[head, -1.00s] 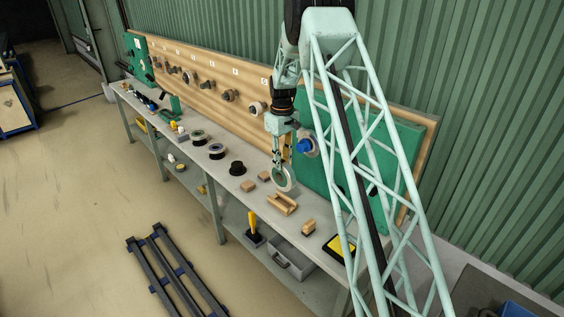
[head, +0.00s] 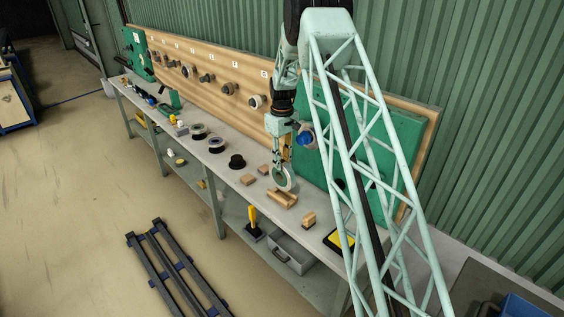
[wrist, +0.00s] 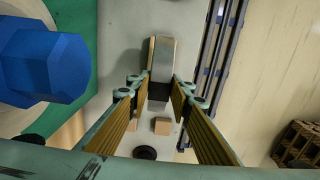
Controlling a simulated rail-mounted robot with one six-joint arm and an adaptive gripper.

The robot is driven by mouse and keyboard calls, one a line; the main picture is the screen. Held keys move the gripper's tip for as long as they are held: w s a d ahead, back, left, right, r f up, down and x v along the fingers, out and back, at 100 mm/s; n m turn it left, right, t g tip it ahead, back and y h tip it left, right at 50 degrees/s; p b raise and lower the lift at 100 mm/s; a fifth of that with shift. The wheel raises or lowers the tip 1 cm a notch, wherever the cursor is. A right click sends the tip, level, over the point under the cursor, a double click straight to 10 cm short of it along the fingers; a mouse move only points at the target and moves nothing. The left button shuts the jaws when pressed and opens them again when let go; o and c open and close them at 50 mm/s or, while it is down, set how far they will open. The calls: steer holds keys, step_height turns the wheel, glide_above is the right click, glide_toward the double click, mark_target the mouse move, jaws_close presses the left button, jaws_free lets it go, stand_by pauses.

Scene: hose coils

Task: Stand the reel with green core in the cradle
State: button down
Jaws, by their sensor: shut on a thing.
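My gripper (head: 279,166) points down and is shut on a pale grey reel (head: 283,179), held upright like a wheel. A greenish centre shows in it, though small. The wooden cradle (head: 287,202) lies on the bench directly below; the reel's lower edge is at or just above it, and I cannot tell whether they touch. In the wrist view the reel (wrist: 163,60) is seen edge-on between the fingertips of my gripper (wrist: 160,84), with a tan edge beside it. Its face is hidden there.
On the bench (head: 229,170) are wooden blocks (head: 248,180), a black spool (head: 237,161) and two flat reels (head: 216,145). Another block (head: 309,220) stands to the right.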

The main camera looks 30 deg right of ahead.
mark_target(282, 172)
steer(key=shift+f+b, duration=1.8)
steer(key=shift+f, duration=1.2)
stand_by(5.0)
